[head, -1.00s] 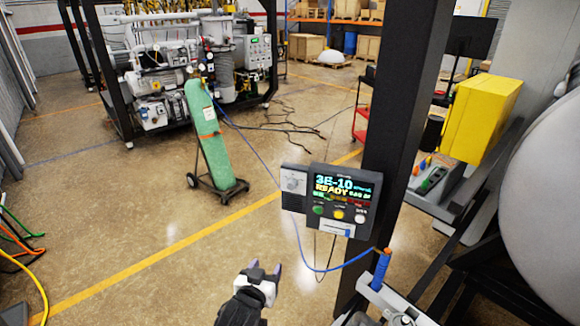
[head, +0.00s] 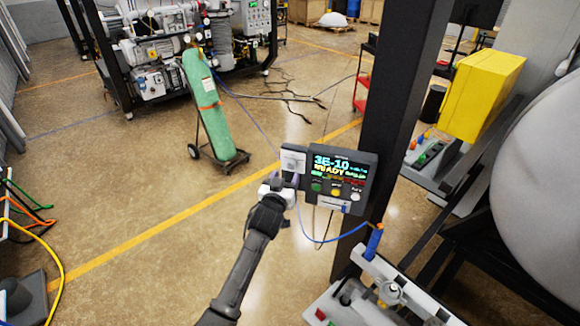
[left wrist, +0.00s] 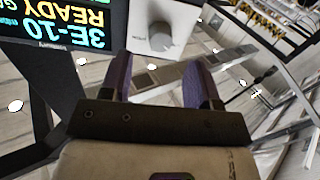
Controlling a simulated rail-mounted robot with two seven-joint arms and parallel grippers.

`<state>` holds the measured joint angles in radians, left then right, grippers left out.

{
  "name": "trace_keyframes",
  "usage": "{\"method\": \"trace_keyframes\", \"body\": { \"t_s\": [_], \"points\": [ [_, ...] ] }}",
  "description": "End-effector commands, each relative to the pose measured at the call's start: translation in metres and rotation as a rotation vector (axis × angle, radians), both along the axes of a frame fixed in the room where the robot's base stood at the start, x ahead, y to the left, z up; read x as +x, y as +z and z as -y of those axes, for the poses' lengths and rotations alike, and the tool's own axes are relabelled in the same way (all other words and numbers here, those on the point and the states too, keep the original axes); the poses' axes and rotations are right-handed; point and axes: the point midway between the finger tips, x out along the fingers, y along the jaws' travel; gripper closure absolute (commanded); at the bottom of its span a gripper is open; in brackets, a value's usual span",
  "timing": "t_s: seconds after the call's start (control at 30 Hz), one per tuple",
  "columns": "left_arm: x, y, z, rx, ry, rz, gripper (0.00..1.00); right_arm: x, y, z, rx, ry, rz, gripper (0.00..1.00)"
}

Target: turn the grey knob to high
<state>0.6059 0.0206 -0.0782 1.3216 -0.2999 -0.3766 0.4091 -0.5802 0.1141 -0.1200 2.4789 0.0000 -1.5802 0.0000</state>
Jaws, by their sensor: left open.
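The grey knob (head: 292,160) sits on a light plate at the left end of the dark control panel (head: 352,205). In the left wrist view the knob (left wrist: 160,38) shows just beyond my fingertips, and its setting is hard to read. My left gripper (head: 286,180) is just below and in front of the knob in the head view. Its two purple fingers (left wrist: 160,75) are apart with nothing between them. The knob appears ahead of the gap, and I cannot tell whether a finger touches it. My right gripper is not in view.
The panel's lit display (head: 338,167) reads 3E-10 and READY, above coloured buttons. A dark post (head: 395,110) stands behind the panel. A blue hose (head: 330,239) hangs below it. A green gas cylinder (head: 205,100) stands on a cart to the left, with open floor between.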

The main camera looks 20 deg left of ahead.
Motion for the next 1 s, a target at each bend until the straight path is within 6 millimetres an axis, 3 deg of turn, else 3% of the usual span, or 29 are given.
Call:
{"method": "trace_keyframes", "body": {
  "t_s": [0.4,1.0],
  "points": [
    [0.043,0.001,-0.003,-0.001,0.002,0.001,0.44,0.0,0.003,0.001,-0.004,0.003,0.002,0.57],
    [0.053,0.0,-0.003,0.0,0.001,0.0,0.44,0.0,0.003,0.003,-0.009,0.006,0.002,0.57]
  ]
}}
